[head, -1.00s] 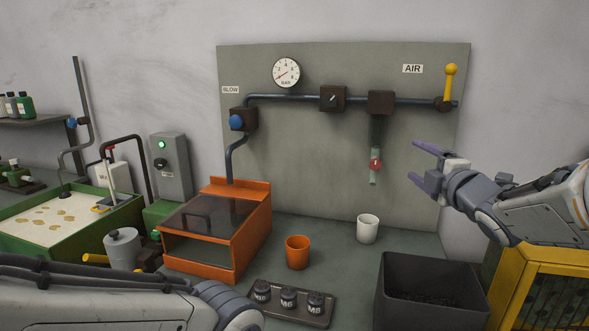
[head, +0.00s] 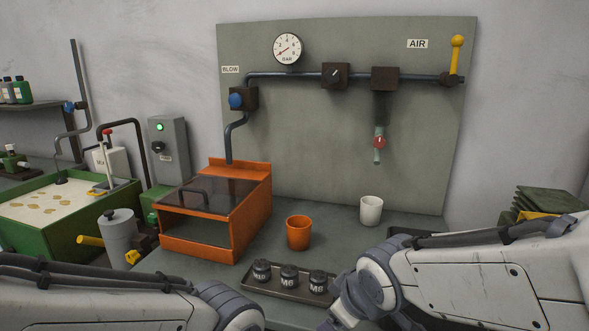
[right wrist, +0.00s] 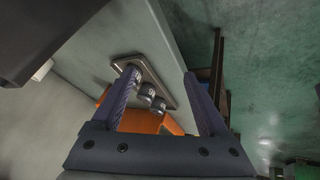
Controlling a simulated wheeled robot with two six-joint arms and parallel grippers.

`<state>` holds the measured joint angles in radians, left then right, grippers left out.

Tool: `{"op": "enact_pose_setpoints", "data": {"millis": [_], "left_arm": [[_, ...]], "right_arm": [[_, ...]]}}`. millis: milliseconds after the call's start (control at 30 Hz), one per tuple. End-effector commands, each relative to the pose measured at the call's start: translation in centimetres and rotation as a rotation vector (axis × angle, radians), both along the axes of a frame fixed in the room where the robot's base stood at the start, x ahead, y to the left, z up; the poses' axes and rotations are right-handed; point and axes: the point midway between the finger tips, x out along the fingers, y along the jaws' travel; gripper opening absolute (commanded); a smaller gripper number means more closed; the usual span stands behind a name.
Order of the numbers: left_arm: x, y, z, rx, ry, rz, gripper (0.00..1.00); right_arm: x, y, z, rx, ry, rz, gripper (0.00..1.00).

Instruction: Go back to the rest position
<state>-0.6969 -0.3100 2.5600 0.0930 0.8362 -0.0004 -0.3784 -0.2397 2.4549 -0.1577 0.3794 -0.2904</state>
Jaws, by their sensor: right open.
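In the head view my right arm (head: 480,280) comes in from the right, low across the front of the bench, and its gripper is out of sight below the picture. In the right wrist view my right gripper (right wrist: 160,75) is open, with two purple-grey fingers apart and nothing held between them. Beyond the fingers lies the tray (right wrist: 120,63) with three dark jars, apart from the gripper as far as I can tell. My left arm (head: 100,303) lies along the bottom left of the head view. Its gripper is not visible.
An orange hooded box (head: 215,238), an orange cup (head: 299,233) and a white cup (head: 371,211) stand on the bench. The jar tray (head: 270,292) lies at the front edge. A grey panel (head: 320,140) with pipes and a yellow lever (head: 455,55) stands behind.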

Motion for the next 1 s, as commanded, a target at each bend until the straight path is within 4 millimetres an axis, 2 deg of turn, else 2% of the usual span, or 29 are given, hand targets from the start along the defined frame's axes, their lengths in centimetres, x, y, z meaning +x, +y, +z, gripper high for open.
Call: {"op": "enact_pose_setpoints", "data": {"millis": [33,133,300,467,500,533,867,1000], "left_arm": [[0.0,0.0,-0.8,0.0,0.0,0.0,0.78],[0.0,0.0,-1.4,0.0,0.0,0.0,0.78],[0.0,0.0,-2.3,0.0,0.0,0.0,0.78],[0.0,0.0,-3.1,0.0,0.0,0.0,0.78],[0.0,0.0,-2.7,0.001,0.001,0.0,0.78],[0.0,0.0,-1.4,0.001,0.001,0.0,0.78],[0.0,0.0,4.4,0.0,0.0,0.0,0.78],[0.0,0.0,7.8,0.0,0.0,0.0,0.78]], "right_arm": [[-2.3,0.9,-1.8,0.012,0.075,-0.01,0.78],[-6.1,1.9,-3.7,0.024,0.206,-0.043,0.78],[-11.8,2.7,-6.1,0.015,0.39,-0.09,0.78],[-16.7,2.9,-7.6,-0.013,0.539,-0.124,0.78],[-17.5,2.9,-7.2,-0.02,0.564,-0.131,0.78],[-17.3,2.9,-5.9,-0.017,0.558,-0.134,0.78],[-17.1,2.8,-0.2,-0.016,0.553,-0.134,0.78],[-17.0,2.8,3.2,-0.016,0.552,-0.134,0.78]]}}
